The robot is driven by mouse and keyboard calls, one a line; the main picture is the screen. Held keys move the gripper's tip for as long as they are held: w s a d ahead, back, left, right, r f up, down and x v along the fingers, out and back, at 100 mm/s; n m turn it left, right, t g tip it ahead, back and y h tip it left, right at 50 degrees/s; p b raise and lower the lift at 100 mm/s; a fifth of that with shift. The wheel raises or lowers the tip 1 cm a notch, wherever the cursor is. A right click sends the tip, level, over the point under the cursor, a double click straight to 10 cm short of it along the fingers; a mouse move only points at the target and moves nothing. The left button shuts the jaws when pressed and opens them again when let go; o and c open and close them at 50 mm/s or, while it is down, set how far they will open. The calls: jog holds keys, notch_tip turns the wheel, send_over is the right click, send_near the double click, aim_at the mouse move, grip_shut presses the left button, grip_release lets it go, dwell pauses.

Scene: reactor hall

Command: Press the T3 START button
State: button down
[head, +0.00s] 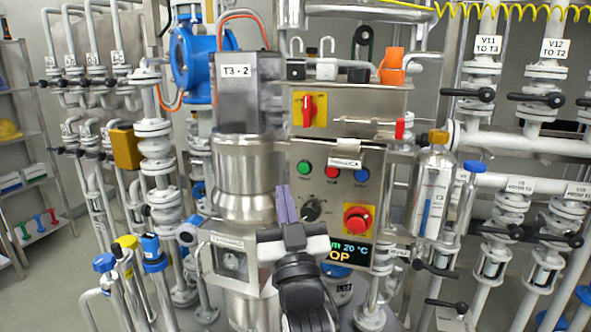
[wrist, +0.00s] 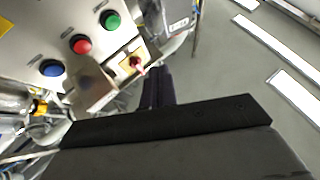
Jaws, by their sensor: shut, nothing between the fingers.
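The control panel (head: 338,153) stands upright in front of me. It carries a green button (head: 305,168), a red button (head: 332,174) and a blue button (head: 361,175) in a row. Their labels are too small to read, so I cannot tell which is T3 START. In the wrist view the green (wrist: 110,19), red (wrist: 81,44) and blue (wrist: 53,68) buttons run diagonally at upper left. My gripper (head: 286,204) is shut and empty, pointing up. In the head view its fingertips appear below and left of the green button, apart from it.
A black selector knob (head: 312,209) and a large red mushroom button (head: 357,219) sit below the row. A display (head: 352,250) is partly hidden. A red-yellow switch (head: 309,109) is above. A steel vessel (head: 242,180) stands left and a bottle (head: 434,190) right of the panel.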

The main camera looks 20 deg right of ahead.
aim_at(304, 168)
jog(key=shift+w+d+b, duration=0.15)
jog(key=shift+w+d, duration=0.65)
jog(key=shift+w, duration=0.4)
jog(key=shift+w+d+b, duration=0.15)
jog(key=shift+w+d, duration=0.7)
jog(key=shift+w, duration=0.4)
jog(key=shift+w+d+b, duration=0.15)
jog(key=shift+w+d, duration=0.65)
jog(key=shift+w, duration=0.4)
jog(key=shift+w+d+b, duration=0.2)
jog(key=shift+w+b, duration=0.1)
jog(key=shift+w, duration=0.1)
jog(key=shift+w+d, duration=0.25)
jog(key=shift+s+a, duration=0.1)
dwell(0.4)
jog(key=shift+s+a, duration=0.35)
jog(key=shift+s, duration=0.2)
